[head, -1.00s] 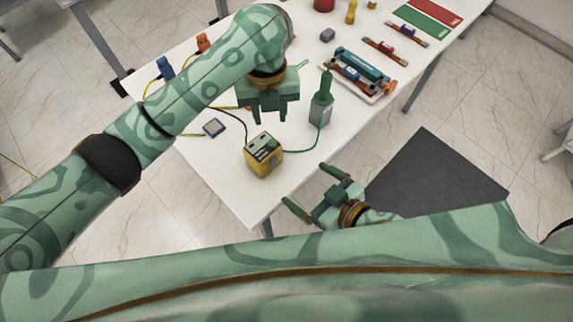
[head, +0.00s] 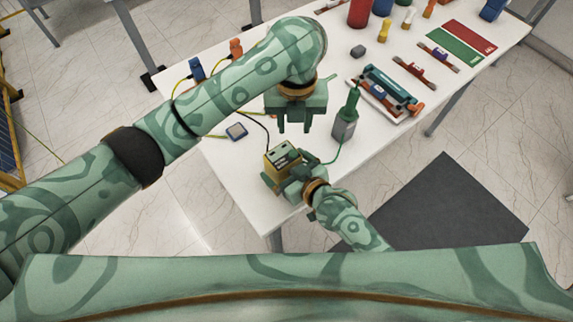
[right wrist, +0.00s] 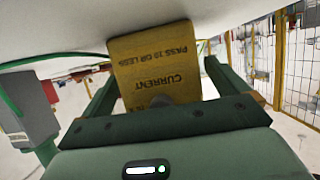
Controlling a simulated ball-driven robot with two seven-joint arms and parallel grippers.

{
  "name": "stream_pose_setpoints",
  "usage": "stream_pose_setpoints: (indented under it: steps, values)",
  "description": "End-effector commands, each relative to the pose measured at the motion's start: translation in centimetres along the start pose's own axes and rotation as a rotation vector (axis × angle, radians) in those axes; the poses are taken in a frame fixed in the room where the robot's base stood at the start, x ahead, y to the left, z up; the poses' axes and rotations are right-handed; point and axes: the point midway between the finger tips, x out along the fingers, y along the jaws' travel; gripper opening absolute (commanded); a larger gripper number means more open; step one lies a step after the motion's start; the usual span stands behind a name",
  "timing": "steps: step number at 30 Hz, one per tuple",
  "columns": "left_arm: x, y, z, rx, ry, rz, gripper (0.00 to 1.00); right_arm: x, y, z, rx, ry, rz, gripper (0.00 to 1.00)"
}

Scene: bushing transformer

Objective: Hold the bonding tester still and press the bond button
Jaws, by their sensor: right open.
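The bonding tester (head: 284,153) is a yellow box with a dark top panel near the table's front edge. In the right wrist view the tester (right wrist: 158,85) shows its yellow face with upside-down text. My right gripper (head: 293,172) is open, with its fingers on either side of the tester; the wrist view shows gaps beside both fingers. I cannot make out the bond button in the head view. My left gripper (head: 294,126) points down over the table behind the tester, with a gap between its fingers and nothing in it.
A grey holder with a green-handled probe (head: 347,118) stands right of the tester, joined to it by a green cable. A tray (head: 387,95) with a teal tool is further right. The white table (head: 225,165) is clear at front left.

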Motion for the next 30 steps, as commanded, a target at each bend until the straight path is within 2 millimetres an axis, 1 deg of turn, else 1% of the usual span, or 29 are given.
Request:
stream_pose_setpoints:
  steps: [6, 8, 9, 11, 12, 13, 14, 15, 17, 18, 30]
  values:
    - [0.00, -0.01, 0.00, 0.000, 0.000, 0.000, 0.36, 0.02, -0.01, 0.01, 0.000, 0.000, 0.000, 0.98]
    - [0.00, -0.01, 0.00, 0.000, 0.000, 0.000, 0.36, 0.01, 0.00, 0.01, 0.000, 0.000, 0.000, 0.81]
    - [0.00, -0.01, 0.00, 0.000, 0.000, 0.000, 0.36, 0.01, 0.00, 0.01, 0.000, 0.000, 0.000, 0.70]
    - [0.00, -0.01, 0.00, 0.000, 0.000, 0.000, 0.36, 0.00, 0.01, 0.02, 0.000, 0.000, 0.000, 0.54]
    - [0.00, -0.01, 0.00, 0.000, 0.000, 0.000, 0.36, 0.00, 0.01, 0.02, 0.000, 0.000, 0.000, 0.43]
    - [0.00, -0.01, 0.00, 0.000, 0.000, 0.000, 0.36, 0.00, 0.01, 0.02, 0.000, 0.000, 0.000, 0.34]
    - [0.00, -0.01, 0.00, 0.000, 0.000, 0.000, 0.31, 0.00, 0.01, 0.02, 0.000, 0.000, 0.000, 0.34]
    - [0.00, -0.01, 0.00, 0.000, 0.000, 0.000, 0.20, 0.00, 0.02, 0.02, 0.000, 0.000, 0.000, 0.34]
    - [0.00, -0.01, 0.00, 0.000, 0.000, 0.000, 0.03, -0.01, 0.02, 0.02, 0.000, 0.000, 0.001, 0.34]
    - [0.00, -0.01, 0.00, 0.000, 0.000, 0.000, 0.00, -0.01, 0.02, 0.02, 0.000, 0.000, 0.001, 0.34]
    - [0.00, 0.00, 0.00, 0.000, 0.000, 0.000, 0.00, -0.02, 0.05, 0.03, -0.001, 0.000, 0.001, 0.34]
